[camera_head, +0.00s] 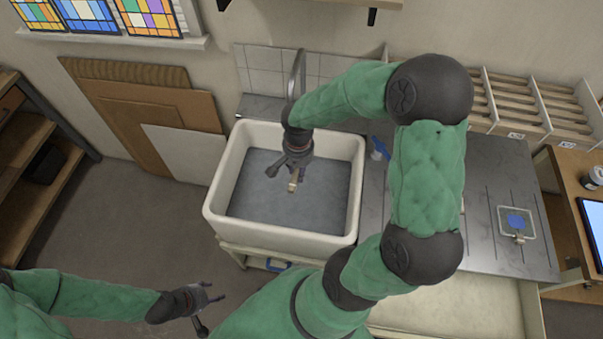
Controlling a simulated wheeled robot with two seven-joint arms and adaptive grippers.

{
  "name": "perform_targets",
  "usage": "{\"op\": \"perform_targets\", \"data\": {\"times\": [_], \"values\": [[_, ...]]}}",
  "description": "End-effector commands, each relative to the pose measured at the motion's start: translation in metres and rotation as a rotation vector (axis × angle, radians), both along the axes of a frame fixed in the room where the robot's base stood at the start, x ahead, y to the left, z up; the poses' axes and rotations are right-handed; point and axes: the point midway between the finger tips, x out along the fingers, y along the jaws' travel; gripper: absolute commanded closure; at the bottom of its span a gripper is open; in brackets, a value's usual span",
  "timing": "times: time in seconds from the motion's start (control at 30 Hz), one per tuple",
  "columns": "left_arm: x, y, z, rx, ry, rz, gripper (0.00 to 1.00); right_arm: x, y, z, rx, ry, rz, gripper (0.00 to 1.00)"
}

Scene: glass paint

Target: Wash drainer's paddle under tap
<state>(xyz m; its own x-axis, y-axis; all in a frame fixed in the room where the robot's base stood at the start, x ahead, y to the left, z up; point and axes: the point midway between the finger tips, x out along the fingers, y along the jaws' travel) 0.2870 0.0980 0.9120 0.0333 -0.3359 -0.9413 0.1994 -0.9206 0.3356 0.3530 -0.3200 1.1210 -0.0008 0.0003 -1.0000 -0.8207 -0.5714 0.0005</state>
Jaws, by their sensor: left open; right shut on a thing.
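My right gripper (293,164) is over the white sink (213,208), pointing down, shut on a small pale, wood-coloured piece (293,184). This looks like part of the paddle; the rest of it is hidden by the gripper. The tap (298,68) rises behind the sink, and its lower part is hidden by my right arm and gripper. The grey ribbed drainer (483,185) lies to the right of the sink, partly covered by my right arm. My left gripper (214,296) is open and empty, low at the front left, away from the sink.
A clear square with a blue patch (515,222) lies on the drainer's right part. A blue item (380,147) is at the sink's right edge. Boards (140,105) lean against the wall at left. Wooden racks (508,105) stand at back right. The floor left of the sink is clear.

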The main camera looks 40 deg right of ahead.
Motion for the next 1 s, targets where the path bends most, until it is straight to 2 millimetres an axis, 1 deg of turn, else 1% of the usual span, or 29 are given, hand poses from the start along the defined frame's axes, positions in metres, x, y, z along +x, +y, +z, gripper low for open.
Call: {"op": "perform_targets", "data": {"times": [0.1, 0.77, 1.0], "values": [[0.0, 0.0, 0.0, 0.0, 0.0, 0.0, 0.47, 0.01, -0.003, -0.002, 0.0, 0.0, 0.0, 1.0], [0.0, 0.0, 0.001, 0.0, 0.0, 0.0, 0.47, 0.064, -0.017, -0.013, 0.0, 0.0, 0.0, 1.0], [0.0, 0.0, -0.007, 0.0, 0.0, 0.0, 0.47, 0.083, -0.022, -0.018, 0.0, -0.001, 0.0, 1.0]]}}
